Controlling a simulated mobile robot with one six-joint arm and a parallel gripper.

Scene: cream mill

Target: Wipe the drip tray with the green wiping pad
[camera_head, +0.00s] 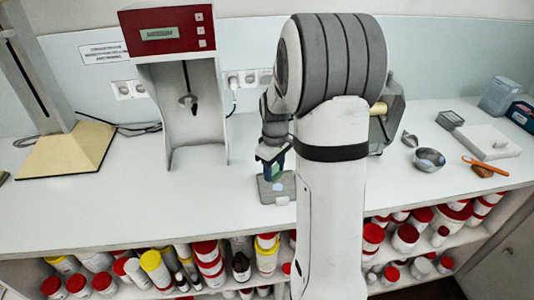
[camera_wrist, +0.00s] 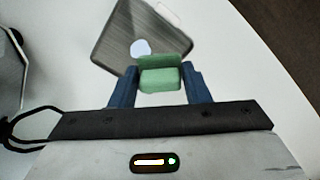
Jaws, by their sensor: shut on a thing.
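My gripper (camera_wrist: 160,86) is shut on the green wiping pad (camera_wrist: 160,78), which sits between its two blue fingers. In the head view my gripper (camera_head: 272,160) points down over the back part of the drip tray (camera_head: 268,197). The tray is a grey, rounded rectangle on the white bench, and it also shows in the wrist view (camera_wrist: 113,45), beyond the pad. A pale blue spot (camera_wrist: 141,47) lies on the tray just past the pad, and it also shows in the head view (camera_head: 279,187). I cannot tell whether the pad touches the tray.
A red-topped machine (camera_head: 175,85) stands left of the tray. My arm hides part of the bench and a grey device (camera_head: 388,118) behind it. A metal bowl (camera_head: 429,159), scoop and white box (camera_head: 486,142) stand at right. Lidded jars fill the shelf below.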

